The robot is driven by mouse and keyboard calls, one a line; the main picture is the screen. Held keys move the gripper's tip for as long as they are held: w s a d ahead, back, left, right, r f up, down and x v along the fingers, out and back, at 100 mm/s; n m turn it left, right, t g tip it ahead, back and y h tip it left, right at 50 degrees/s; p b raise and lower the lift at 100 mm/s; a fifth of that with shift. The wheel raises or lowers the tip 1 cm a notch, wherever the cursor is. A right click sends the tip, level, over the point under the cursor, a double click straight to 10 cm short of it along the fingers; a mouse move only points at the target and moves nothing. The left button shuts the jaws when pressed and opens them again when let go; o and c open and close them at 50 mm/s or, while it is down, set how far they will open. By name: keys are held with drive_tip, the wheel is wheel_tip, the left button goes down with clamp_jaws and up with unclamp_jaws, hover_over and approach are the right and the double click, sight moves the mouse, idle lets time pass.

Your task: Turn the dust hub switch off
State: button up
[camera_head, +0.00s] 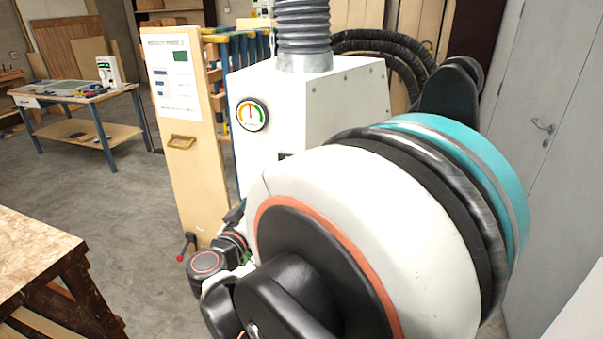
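The dust hub is the white box (345,100) in the middle of the head view, with a grey ribbed duct (303,35) rising from its top. A round gauge (252,114) with a coloured dial is on its left face. A small dark edge shows below the gauge, partly behind my arm; I cannot tell if it is the switch. My arm hides the lower part of the hub. A small dark part at the end of my arm, likely my gripper (236,213), shows in front of the hub's lower left; its fingers are not clear.
A wooden panel (180,170) with a printed sheet and a handle stands left of the hub. A wooden workbench (30,250) is at the near left, and a blue-legged table (75,95) stands farther back. Grey cabinet doors (548,150) close off the right. Open floor lies between the benches.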

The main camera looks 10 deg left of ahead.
drive_tip(key=w+b, duration=0.2)
drive_tip(key=w, duration=0.9)
drive_tip(key=shift+d, duration=0.45)
drive_tip(key=shift+w, duration=0.1)
drive_tip(key=c, duration=1.1)
